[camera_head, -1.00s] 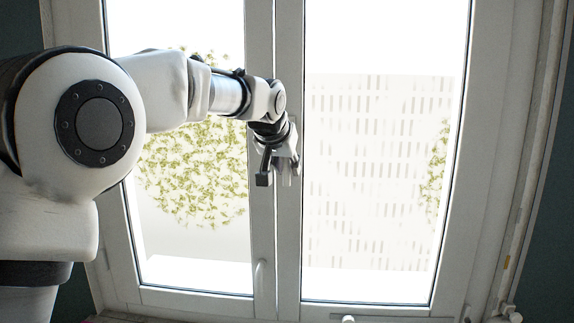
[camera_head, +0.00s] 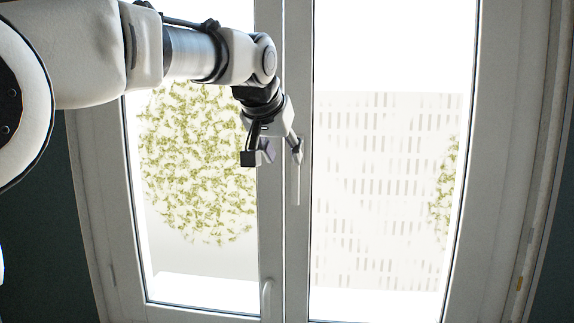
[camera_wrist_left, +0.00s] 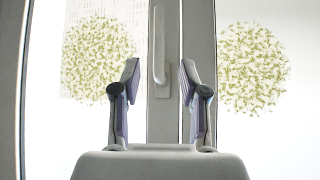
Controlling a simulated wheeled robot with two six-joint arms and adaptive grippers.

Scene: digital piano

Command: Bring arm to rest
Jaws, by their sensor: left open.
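My left arm comes in from the upper left in the head view. Its gripper (camera_head: 272,157) hangs below the wrist in front of the window's middle frame, close to the window handle (camera_head: 296,183) in the picture. In the left wrist view the gripper (camera_wrist_left: 160,85) has its two fingers apart with nothing between them. The handle (camera_wrist_left: 159,45) shows upright beyond the fingers, and I see no contact with it. My right gripper is in neither view.
A white double window (camera_head: 470,150) fills most of the head view and appears shut. Dark walls (camera_head: 45,230) flank it. A lower white handle (camera_head: 266,298) sits on the left sash. Outside are green foliage and a pale building.

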